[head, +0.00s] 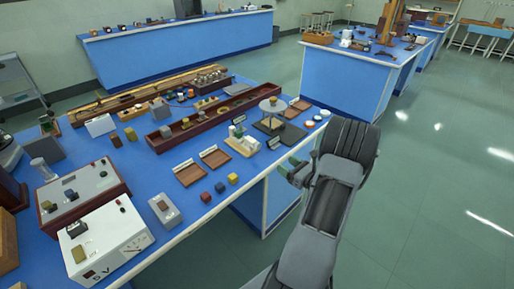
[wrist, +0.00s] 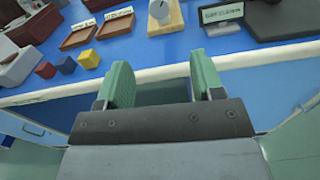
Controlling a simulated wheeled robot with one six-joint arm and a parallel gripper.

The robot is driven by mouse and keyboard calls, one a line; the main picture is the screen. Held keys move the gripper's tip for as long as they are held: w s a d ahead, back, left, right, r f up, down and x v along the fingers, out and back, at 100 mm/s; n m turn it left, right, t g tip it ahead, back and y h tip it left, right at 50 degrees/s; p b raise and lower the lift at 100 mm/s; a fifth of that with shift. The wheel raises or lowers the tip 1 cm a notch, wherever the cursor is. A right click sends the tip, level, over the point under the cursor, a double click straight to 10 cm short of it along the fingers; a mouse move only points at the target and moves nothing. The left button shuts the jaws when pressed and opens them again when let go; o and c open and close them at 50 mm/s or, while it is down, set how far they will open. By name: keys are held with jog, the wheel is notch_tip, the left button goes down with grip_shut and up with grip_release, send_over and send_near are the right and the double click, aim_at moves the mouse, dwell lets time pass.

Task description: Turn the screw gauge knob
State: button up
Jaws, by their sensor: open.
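A small device on a pale wooden base (head: 243,146) stands near the front edge of the blue bench; I take it for the screw gauge. In the wrist view its round grey knob (wrist: 159,9) shows at the top edge, cut off by the frame, above the wooden base (wrist: 168,26). My gripper (wrist: 161,73) has its two green fingers apart with nothing between them. It is over the bench's front edge, short of the device and not touching it. In the head view my gripper (head: 297,170) is partly hidden by my arm.
Left of the device lie two brown trays (head: 190,173) and small red, blue and yellow cubes (head: 219,187). To its right are a label stand (wrist: 222,12) and a dark base (wrist: 275,20) carrying a round-topped stand (head: 272,104). A long wooden box (head: 160,145) lies behind.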

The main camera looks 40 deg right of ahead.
aim_at(259, 147)
jog(key=w, duration=0.4)
jog(key=w+a+p, duration=0.1)
jog(key=w, duration=0.4)
jog(key=w+a, duration=0.1)
jog(key=w, duration=0.3)
jog(key=shift+w+a, duration=0.25)
jog(key=shift+w, duration=0.1)
jog(key=shift+c, duration=0.4)
jog(key=c, duration=0.8)
jog(key=shift+c, duration=0.2)
